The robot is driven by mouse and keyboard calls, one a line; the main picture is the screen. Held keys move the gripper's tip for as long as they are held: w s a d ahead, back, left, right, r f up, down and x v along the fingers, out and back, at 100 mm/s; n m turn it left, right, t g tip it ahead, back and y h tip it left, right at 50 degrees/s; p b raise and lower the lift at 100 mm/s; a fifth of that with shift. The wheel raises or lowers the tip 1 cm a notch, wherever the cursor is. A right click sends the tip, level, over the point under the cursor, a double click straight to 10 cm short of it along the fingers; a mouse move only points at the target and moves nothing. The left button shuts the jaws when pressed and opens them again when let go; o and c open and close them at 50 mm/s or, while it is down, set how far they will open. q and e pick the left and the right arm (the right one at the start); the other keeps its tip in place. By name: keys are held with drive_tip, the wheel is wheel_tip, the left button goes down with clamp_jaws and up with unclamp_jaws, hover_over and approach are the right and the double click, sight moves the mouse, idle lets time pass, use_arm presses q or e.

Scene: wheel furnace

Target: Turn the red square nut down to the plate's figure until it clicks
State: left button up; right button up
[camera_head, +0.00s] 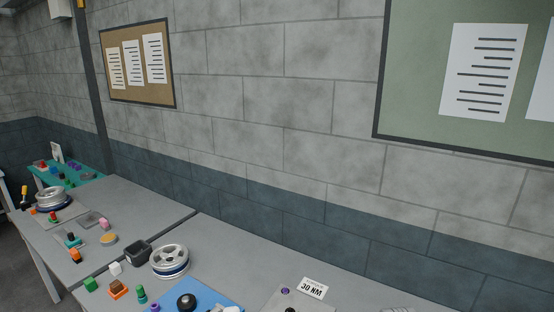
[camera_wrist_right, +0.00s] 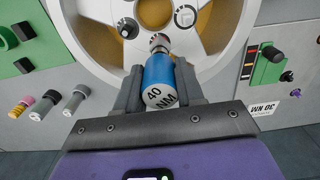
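In the right wrist view my right gripper (camera_wrist_right: 158,92) has its two dark fingers closed on the sides of a blue cylinder (camera_wrist_right: 158,72). The cylinder's light end face reads "40 NM" and faces the camera. Its metal tip (camera_wrist_right: 159,42) points to a large pale spoked wheel (camera_wrist_right: 216,72); I cannot tell whether it touches. A white plate reading "30 NM" (camera_head: 313,288) stands on the near bench in the head view. It also shows upside down in the right wrist view (camera_wrist_right: 262,108). I cannot make out a red square nut. My left gripper is in no view.
In the head view a silver wheel (camera_head: 170,260) stands on the grey bench (camera_head: 150,200), near a dark box (camera_head: 138,252) and small coloured blocks. A blue mat (camera_head: 207,292) carries a black ball (camera_head: 187,301). Green panels (camera_wrist_right: 268,72) flank the wheel in the wrist view.

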drive_tip(key=shift+c, duration=1.2)
drive_tip(key=o, duration=0.5)
drive_tip(key=shift+c, duration=0.2)
clamp_jaws()
drive_tip(key=shift+r+p, duration=0.75)
drive_tip(key=shift+r, duration=0.15)
drive_tip(key=shift+r+p, duration=2.85)
drive_tip(key=shift+r, duration=0.65)
